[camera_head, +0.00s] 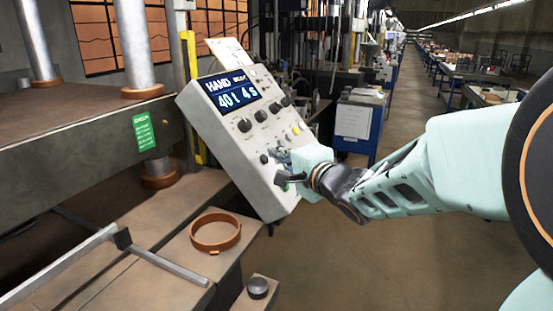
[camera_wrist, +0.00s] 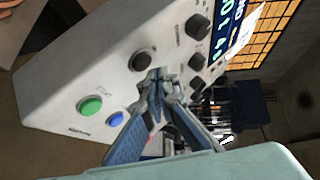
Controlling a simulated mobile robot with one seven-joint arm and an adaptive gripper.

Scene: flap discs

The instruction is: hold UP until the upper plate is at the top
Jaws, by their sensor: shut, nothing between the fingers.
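The grey control box (camera_head: 215,125) stands tilted in mid-view, its blue display reading "HAND" and "40 t 4 s". My gripper (camera_head: 283,158) is shut and empty at the lower right of its face. In the wrist view my fingertips (camera_wrist: 156,78) are at the panel beside a black round control (camera_wrist: 140,62); I cannot tell whether they touch it. A green button (camera_wrist: 90,106) and a blue button (camera_wrist: 115,118) sit nearby. The labels are too small to read, so I cannot tell which is UP. The thick dark upper plate (camera_head: 60,148) of the press is at left, around steel columns.
A brown ring (camera_head: 215,233) lies on the lower bed in front of the box. A black round knob (camera_head: 257,287) is below it. A metal bar (camera_head: 165,262) crosses the bed. A blue cabinet (camera_head: 358,128) stands behind; the aisle floor (camera_head: 400,265) is open.

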